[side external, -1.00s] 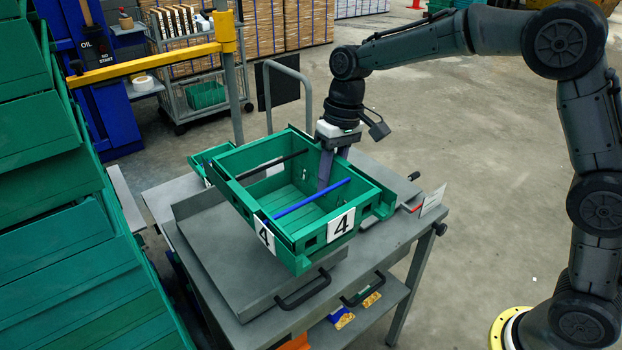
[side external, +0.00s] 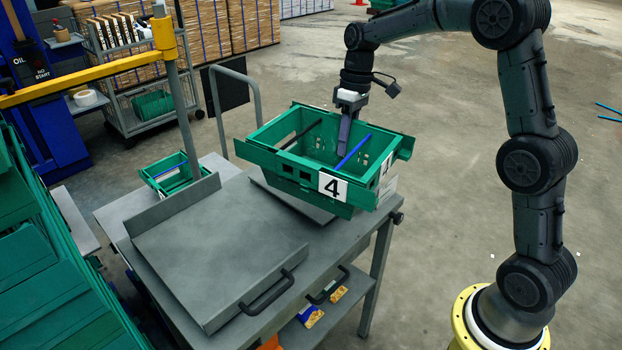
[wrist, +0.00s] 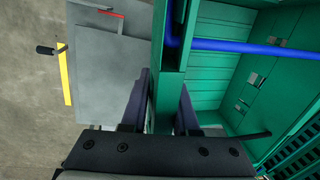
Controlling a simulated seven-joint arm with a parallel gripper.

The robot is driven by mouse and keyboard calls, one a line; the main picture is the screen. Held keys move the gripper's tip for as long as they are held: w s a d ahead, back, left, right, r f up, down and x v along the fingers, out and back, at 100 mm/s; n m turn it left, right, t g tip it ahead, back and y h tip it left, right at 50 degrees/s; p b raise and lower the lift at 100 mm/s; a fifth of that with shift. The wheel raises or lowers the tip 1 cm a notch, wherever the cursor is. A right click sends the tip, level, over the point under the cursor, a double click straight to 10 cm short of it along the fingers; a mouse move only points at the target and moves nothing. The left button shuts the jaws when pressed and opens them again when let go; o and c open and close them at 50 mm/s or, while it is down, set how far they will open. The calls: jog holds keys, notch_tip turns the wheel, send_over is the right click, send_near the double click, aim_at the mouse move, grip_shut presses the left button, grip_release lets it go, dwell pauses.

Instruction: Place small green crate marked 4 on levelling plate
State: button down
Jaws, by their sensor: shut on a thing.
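The green crate marked 4 (side external: 295,178) hangs in my gripper (side external: 346,140), above the far right part of the grey workbench. Its wall is pinched between the two fingers, which also show in the wrist view (wrist: 168,108). A blue bar (side external: 354,151) and a black bar cross its open top. It looks empty and slightly tilted. A grey plate (side external: 318,213) shows partly below the crate; the crate hides the rest, and I cannot tell if they touch. A larger grey plate (side external: 215,250) with a black handle lies bare in front. I cannot tell which is the levelling plate.
A smaller green crate (side external: 172,178) with a blue bar sits at the bench's left end. A yellow rail (side external: 90,80) on a grey post and a curved grey handle (side external: 238,72) stand behind. Stacked green crates (side external: 60,270) fill the left.

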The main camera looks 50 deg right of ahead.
jog(key=s+d+m, duration=0.1)
jog(key=d+m, duration=0.1)
jog(key=d, duration=0.5)
jog(key=shift+w+d+f, duration=1)
jog(key=shift+w+f, duration=1.05)
jog(key=shift+f, duration=0.2)
jog(key=shift+w+d+f, duration=1.05)
jog(key=shift+w+f, duration=1.05)
jog(key=shift+f, duration=0.15)
jog(key=shift+w+d+f, duration=1)
jog(key=shift+w+f, duration=1.05)
jog(key=shift+f, duration=0.2)
jog(key=shift+f, duration=0.1)
jog(key=c, duration=0.7)
grip_release()
jog(key=shift+f, duration=0.15)
